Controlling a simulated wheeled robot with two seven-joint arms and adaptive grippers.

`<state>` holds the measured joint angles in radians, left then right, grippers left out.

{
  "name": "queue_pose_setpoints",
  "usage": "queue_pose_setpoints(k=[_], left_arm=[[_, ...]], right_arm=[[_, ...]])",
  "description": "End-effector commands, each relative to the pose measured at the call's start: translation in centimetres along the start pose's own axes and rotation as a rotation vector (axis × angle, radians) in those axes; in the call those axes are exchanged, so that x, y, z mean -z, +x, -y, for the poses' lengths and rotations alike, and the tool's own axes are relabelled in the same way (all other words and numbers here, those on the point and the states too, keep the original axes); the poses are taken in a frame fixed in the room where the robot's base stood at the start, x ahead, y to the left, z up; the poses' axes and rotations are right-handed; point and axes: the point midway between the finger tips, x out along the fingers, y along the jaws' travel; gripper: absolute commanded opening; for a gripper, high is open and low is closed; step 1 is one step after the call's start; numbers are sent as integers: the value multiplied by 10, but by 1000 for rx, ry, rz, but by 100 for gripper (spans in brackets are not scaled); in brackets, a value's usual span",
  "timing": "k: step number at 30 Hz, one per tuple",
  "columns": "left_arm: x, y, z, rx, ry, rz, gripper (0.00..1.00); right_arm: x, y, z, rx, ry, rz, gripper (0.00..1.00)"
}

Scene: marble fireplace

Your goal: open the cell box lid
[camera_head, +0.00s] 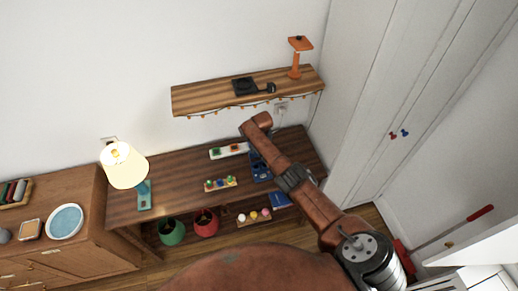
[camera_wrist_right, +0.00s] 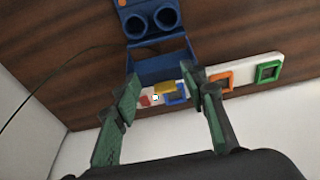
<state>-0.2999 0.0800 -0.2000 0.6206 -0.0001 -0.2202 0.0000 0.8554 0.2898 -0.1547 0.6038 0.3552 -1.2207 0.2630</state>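The blue cell box (camera_head: 262,168) stands on the wooden desk (camera_head: 160,200), partly covered by my right arm in the head view. In the right wrist view the blue box (camera_wrist_right: 152,62) shows two round holes in its upper part and a wide blue panel or tray below. I cannot tell which part is the lid or how it stands. My right gripper (camera_wrist_right: 162,88) is open, its green-padded fingers apart on either side of the view, with nothing visibly held between them. The fingertips appear close to the blue panel's lower edge; contact is unclear. My left gripper is out of view.
A white strip with coloured square frames (camera_wrist_right: 245,75) lies by the wall, partly behind the fingers. A lit lamp (camera_head: 124,167) and a block toy (camera_head: 220,184) stand on the desk. A wall shelf (camera_head: 205,99) hangs above. A dark cable (camera_wrist_right: 60,68) runs near the box.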

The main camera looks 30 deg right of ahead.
Motion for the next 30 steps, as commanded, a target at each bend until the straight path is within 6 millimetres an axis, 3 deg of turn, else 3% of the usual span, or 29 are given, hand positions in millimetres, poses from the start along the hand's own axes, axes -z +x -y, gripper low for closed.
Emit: queue_pose_setpoints(k=[14, 19, 30], left_arm=[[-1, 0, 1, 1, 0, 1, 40], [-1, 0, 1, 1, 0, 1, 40], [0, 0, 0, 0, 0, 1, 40]], right_arm=[[1, -11, 1, 2, -2, -1, 41], [0, -32, 0, 1, 0, -4, 41], [1, -101, 0, 0, 0, -3, 41]])
